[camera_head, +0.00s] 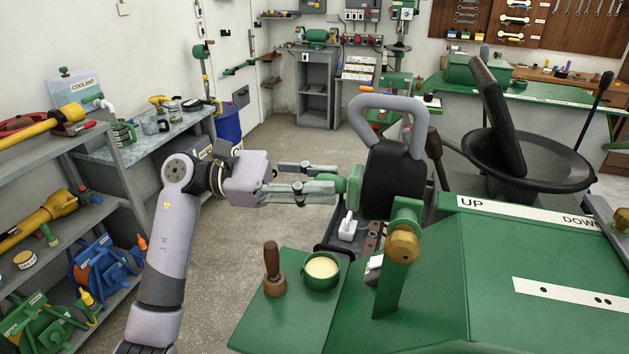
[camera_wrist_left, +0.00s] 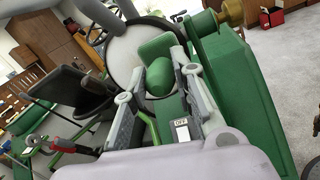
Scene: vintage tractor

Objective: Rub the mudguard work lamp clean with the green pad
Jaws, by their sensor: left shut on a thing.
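The mudguard work lamp (camera_head: 393,180) has a dark housing under a thick grey handle. In the left wrist view its pale round face (camera_wrist_left: 121,55) with a black rim shows. My left gripper (camera_head: 322,187) is shut on the rounded grip of the green pad (camera_head: 353,186). In the left wrist view the pad (camera_wrist_left: 158,46) lies in front of the lamp face, covering part of it. The pad is at the lamp's left side in the head view; I cannot tell whether it touches. My right gripper is not in view.
A green shelf (camera_head: 285,327) below holds a wooden-handled tool (camera_head: 273,271) and a green tin of pale paste (camera_head: 321,270). A green post with a brass knob (camera_head: 404,247) stands near the lamp. The seat (camera_head: 500,115) is behind. Shelves stand left; floor between is clear.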

